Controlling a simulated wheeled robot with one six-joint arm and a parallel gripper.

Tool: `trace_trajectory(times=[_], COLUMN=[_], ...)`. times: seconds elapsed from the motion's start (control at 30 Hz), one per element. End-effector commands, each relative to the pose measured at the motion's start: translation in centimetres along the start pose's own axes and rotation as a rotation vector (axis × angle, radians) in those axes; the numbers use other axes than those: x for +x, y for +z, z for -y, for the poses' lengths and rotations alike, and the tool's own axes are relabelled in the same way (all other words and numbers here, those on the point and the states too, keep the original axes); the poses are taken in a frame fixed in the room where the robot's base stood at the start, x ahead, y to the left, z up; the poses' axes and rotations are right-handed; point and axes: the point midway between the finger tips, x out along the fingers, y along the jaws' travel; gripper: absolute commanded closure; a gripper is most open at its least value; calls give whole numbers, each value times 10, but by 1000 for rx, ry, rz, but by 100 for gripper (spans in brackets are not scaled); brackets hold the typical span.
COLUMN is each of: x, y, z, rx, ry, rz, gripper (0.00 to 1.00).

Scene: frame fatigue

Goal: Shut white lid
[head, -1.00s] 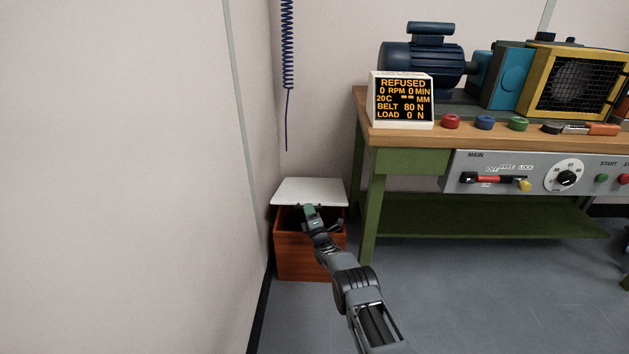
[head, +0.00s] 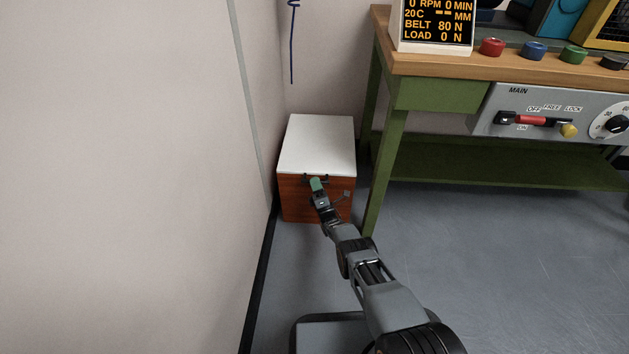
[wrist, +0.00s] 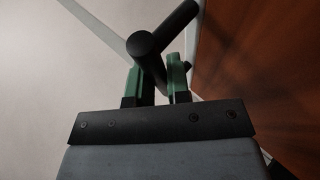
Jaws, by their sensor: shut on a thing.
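The white lid (head: 317,145) lies flat on top of the reddish-brown wooden box (head: 297,203) in the head view, with no gap showing along its front edge. A dark bar handle (head: 326,178) is at the lid's front edge. My gripper (head: 316,183) is at the front of the box, at that handle. In the wrist view, the green fingers of my gripper (wrist: 160,78) are closed around the dark handle (wrist: 160,42). The brown front of the box (wrist: 255,70) is on the right there.
The green workbench (head: 440,95) stands close to the right of the box, its leg (head: 384,165) beside it. A pale wall (head: 130,150) is close on the left. A blue cord (head: 291,45) hangs behind the box. The grey floor (head: 480,260) is clear at right.

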Motion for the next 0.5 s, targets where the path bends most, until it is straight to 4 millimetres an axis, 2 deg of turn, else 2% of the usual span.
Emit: trace_trajectory(times=[0.03, 0.33, 0.37, 0.5], x=[-7, -12, -12, -13], y=[4, 4, 3, 2], z=[9, 11, 11, 12], rx=[-1, 1, 1, 2], ry=[-36, -45, -45, -46], rz=[10, 9, 8, 7], gripper=[100, 100, 82, 69])
